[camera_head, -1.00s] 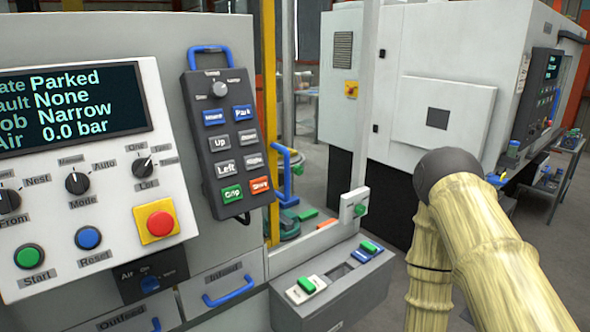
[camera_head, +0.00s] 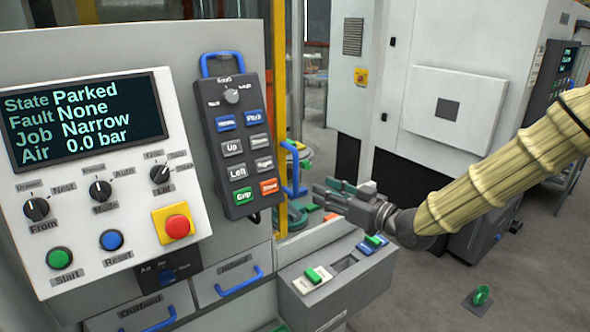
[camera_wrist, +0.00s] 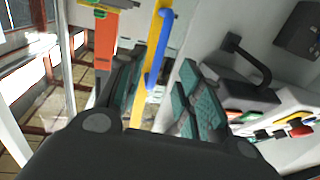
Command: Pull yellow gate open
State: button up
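The yellow gate (camera_head: 281,90) shows as a narrow upright yellow edge right of the control panel, with a blue bar handle (camera_head: 296,170) low on it. The wrist view shows the yellow upright (camera_wrist: 150,62) and the blue handle (camera_wrist: 159,48) ahead, between my finger lines. My gripper (camera_head: 322,196) is just right of the handle, pointing left. In the wrist view its dark-green-padded fingers (camera_wrist: 162,88) are spread with nothing held between them. I see no contact with the handle. How far the gate stands open cannot be told.
The panel with its screen (camera_head: 85,115) and the button pendant (camera_head: 238,145) are left of the gate. A grey box with switches (camera_head: 330,285) lies below my gripper. A white machine (camera_head: 455,100) stands behind my arm. A green-topped piece (camera_head: 481,296) is on the floor at right.

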jog(key=r, duration=0.2)
jog(key=p, duration=0.4)
send_over(295, 192)
jog(key=shift+w+f, duration=0.2)
jog(key=shift+w, duration=0.15)
jog(key=shift+d, duration=0.1)
grip_shut()
